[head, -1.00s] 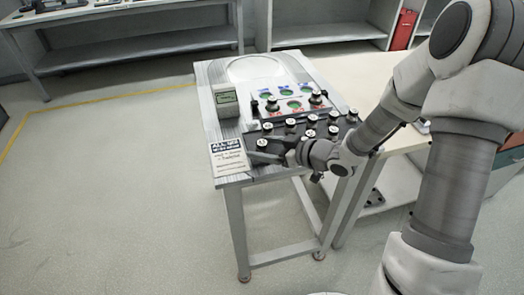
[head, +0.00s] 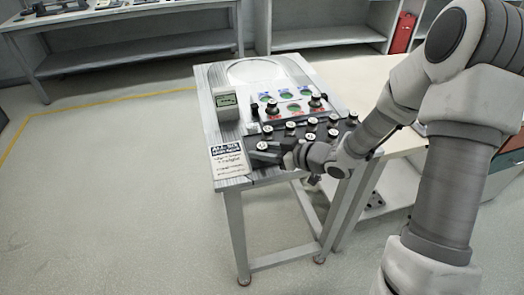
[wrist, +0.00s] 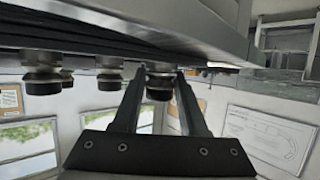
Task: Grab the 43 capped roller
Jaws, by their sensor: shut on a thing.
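Several dark rollers with pale round caps stand in a black rack (head: 345,128) on a grey table. The cap numbers are too small to read, so I cannot tell which is 43. My gripper (head: 266,155) reaches in low from the right at the rack's near-left corner, beside the nearest capped roller (head: 262,146). In the wrist view, which looks upside down, my gripper (wrist: 158,78) has a finger on each side of a roller (wrist: 158,92) and is shut on it. Other rollers (wrist: 108,80) show to the left, clear of the fingers.
Behind the rack is a panel with green and red round spots (head: 285,97); two rollers stand there. A small display box (head: 225,103) and a printed sign (head: 229,162) stand on the table's left side. A pale bench (head: 400,140) adjoins on the right. The floor at left is clear.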

